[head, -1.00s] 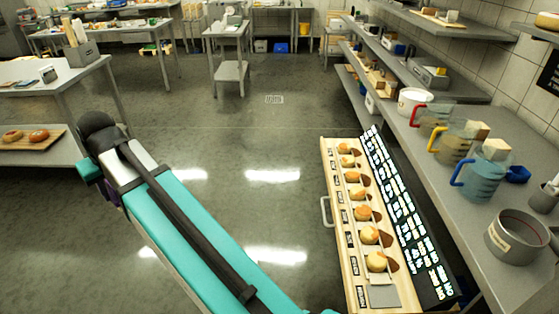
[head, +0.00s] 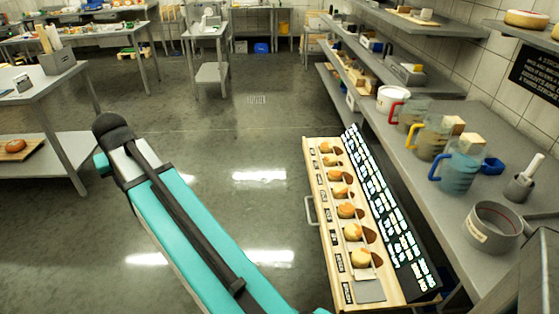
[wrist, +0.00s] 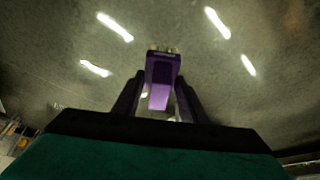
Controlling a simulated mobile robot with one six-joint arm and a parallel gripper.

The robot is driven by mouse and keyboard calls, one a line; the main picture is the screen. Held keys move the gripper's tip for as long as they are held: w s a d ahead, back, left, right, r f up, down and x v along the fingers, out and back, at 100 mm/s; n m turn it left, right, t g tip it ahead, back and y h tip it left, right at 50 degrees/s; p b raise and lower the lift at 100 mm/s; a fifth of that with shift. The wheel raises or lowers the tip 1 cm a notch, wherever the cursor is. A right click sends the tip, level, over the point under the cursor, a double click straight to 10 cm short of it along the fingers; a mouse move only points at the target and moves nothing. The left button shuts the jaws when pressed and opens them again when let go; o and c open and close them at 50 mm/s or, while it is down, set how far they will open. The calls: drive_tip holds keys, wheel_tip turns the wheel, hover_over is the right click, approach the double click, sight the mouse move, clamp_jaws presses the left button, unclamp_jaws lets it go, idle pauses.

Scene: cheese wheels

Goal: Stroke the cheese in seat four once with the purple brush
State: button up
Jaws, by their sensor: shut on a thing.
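The purple brush (wrist: 160,82) stands between the two dark fingers of my gripper (wrist: 158,97) in the wrist view. The gripper is shut on it, and bare floor shows behind it. Several small round cheeses sit in a row on a pale wooden rack (head: 316,207) in the head view. One cheese (head: 340,191) is near the middle of the row. The seat labels are too small to read, so I cannot tell which is seat four. My gripper and the brush are hidden in the head view, where my teal arm stretches to the left, apart from the rack.
A black board with white writing (head: 400,230) slopes along the rack's right side. A counter (head: 480,110) with jugs (head: 458,168) and a grey pot (head: 493,228) runs along the right wall. A table (head: 75,75) stands at left. The floor (head: 220,150) between is clear.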

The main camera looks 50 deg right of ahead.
drive_tip(key=s+d+f+m+g+h+p, duration=0.15)
drive_tip(key=s+d+m, duration=0.3)
drive_tip(key=d, duration=0.75)
drive_tip(key=s+d+f+m+g+h+p, duration=0.15)
drive_tip(key=s+d+m, duration=0.3)
drive_tip(key=d, duration=0.75)
drive_tip(key=s+d+f+m+g+p, duration=0.15)
drive_tip(key=s+d+m, duration=0.3)
drive_tip(key=d, duration=0.75)
drive_tip(key=s+d+f+m+g+p, duration=0.1)
drive_tip(key=s+d+m, duration=0.2)
drive_tip(key=s+d, duration=0.4)
drive_tip(key=s+d+f+m+g+y+p, duration=0.1)
drive_tip(key=s+d+m, duration=0.3)
drive_tip(key=s, duration=0.9)
drive_tip(key=s+d+f+m+g+p, duration=0.1)
drive_tip(key=s+d+f+m+p, duration=0.2)
drive_tip(key=s+d, duration=0.7)
drive_tip(key=shift+s+f+m+y, duration=0.25)
drive_tip(key=shift+s+m+y, duration=0.1)
drive_tip(key=shift+m, duration=0.3)
drive_tip(key=shift+f+g, duration=0.1)
drive_tip(key=shift+g, duration=0.15)
drive_tip(key=shift+f+b, duration=0.55)
drive_tip(key=shift+f, duration=1.45)
drive_tip(key=shift+f, duration=0.4)
drive_tip(key=shift+w+a+f+b, duration=0.15)
drive_tip(key=shift+w+a+b, duration=0.25)
drive_tip(key=shift+b, duration=0.15)
